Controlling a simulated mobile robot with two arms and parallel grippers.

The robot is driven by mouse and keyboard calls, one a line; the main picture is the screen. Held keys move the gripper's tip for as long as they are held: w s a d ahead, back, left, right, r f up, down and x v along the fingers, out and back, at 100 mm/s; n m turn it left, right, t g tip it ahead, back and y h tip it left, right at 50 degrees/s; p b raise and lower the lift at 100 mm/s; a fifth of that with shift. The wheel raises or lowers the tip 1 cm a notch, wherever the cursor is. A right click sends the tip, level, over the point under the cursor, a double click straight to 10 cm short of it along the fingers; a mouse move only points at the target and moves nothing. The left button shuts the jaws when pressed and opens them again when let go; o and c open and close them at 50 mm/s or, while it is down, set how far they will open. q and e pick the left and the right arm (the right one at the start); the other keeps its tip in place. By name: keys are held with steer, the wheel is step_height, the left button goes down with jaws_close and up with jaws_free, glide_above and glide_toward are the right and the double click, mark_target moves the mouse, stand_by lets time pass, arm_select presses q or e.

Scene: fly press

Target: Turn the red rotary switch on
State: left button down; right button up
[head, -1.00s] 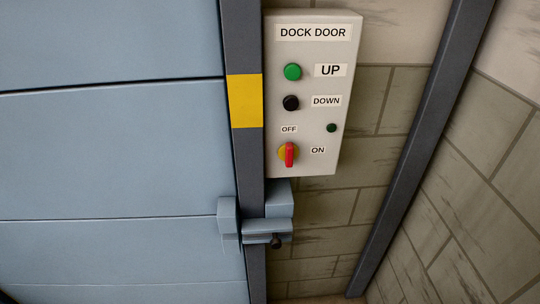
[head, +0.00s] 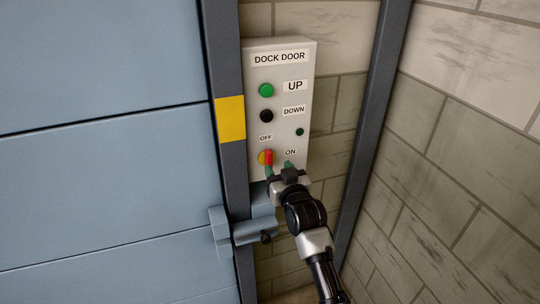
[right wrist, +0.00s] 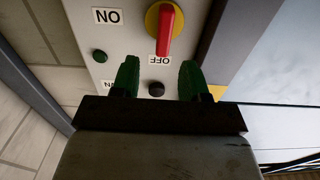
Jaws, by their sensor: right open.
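The red rotary switch (head: 268,156) sits low on the grey DOCK DOOR panel (head: 285,73), on a round yellow base. Its red handle stands upright, in line with the OFF label (head: 266,138); the ON label (head: 290,152) is to its right. My right gripper (head: 279,168) is open and empty at the panel's lower edge, its green fingers close to the switch and partly over its base. In the upside-down right wrist view, the switch (right wrist: 166,32) lies beyond the open fingertips (right wrist: 159,61). The exact gap to the panel cannot be told. My left gripper is not in view.
A green UP button (head: 266,90), a black DOWN button (head: 266,116) and a small dark green lamp (head: 299,132) are above the switch. A blue-grey bracket (head: 255,232) juts out below the panel. The blue door (head: 105,170) is left, a block wall (head: 450,150) right.

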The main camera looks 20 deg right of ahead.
mark_target(270, 158)
steer(key=w, duration=0.3)
steer(key=w+p, duration=0.1)
steer(key=w, duration=0.1)
steer(key=shift+a+r, duration=0.15)
steer(key=shift+a, duration=0.2)
steer(key=shift+w+d, duration=0.1)
steer(key=shift+w, duration=0.5)
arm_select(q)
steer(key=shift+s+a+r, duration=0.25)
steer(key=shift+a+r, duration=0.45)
arm_select(e)
steer(key=shift+c, duration=0.3)
jaws_close()
